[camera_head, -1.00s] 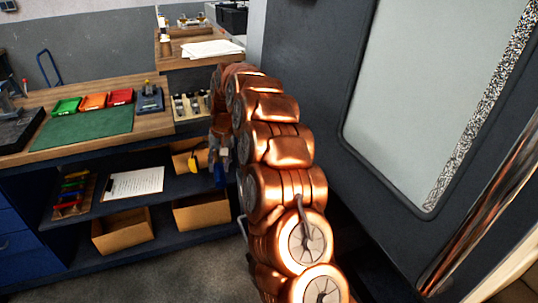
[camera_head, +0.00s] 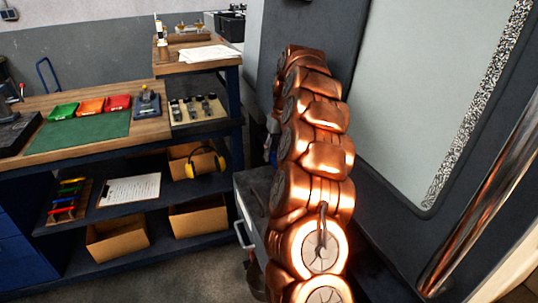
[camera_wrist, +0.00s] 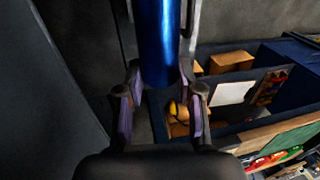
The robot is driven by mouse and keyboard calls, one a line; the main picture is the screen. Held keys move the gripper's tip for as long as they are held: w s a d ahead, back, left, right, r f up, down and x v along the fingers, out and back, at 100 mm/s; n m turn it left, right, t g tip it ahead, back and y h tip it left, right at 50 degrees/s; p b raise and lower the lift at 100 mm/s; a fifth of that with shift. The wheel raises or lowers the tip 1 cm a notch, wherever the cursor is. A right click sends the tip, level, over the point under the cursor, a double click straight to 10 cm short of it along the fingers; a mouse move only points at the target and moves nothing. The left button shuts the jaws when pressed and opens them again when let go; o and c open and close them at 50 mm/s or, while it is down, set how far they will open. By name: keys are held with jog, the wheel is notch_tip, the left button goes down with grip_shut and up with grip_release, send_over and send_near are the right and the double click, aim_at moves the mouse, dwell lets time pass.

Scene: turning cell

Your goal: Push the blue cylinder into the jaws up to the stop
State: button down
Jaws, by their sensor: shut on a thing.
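The blue cylinder (camera_wrist: 157,55) stands lengthwise in the wrist view, between the two fingers of my gripper (camera_wrist: 160,18). My gripper is shut on it, and its upper end runs out of the top of that view. In the head view my gripper (camera_head: 271,140) shows only as a small grey and bluish part at the left edge of my copper arm; most of it is hidden behind the arm. I cannot make out the cylinder clearly there. The jaws and the stop are not visible in either view.
A large dark machine panel with a pale window (camera_head: 430,90) fills the right, close to my arm. A grey cabinet (camera_head: 250,195) stands beside my arm. A workbench (camera_head: 150,132) with coloured trays and a green mat (camera_head: 80,132) is on the left. Open floor lies in front of it.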

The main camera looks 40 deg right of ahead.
jog(key=shift+f+b, duration=1.3)
jog(key=shift+f, duration=2.35)
jog(key=shift+f, duration=0.2)
jog(key=c, duration=0.7)
grip_release()
jog(key=r, duration=0.3)
jog(key=d+r, duration=0.1)
jog(key=r, duration=0.2)
jog(key=shift+s+d+r, duration=0.1)
jog(key=shift+r, duration=0.1)
jog(key=shift+s+r, duration=0.1)
jog(key=shift+r, duration=0.35)
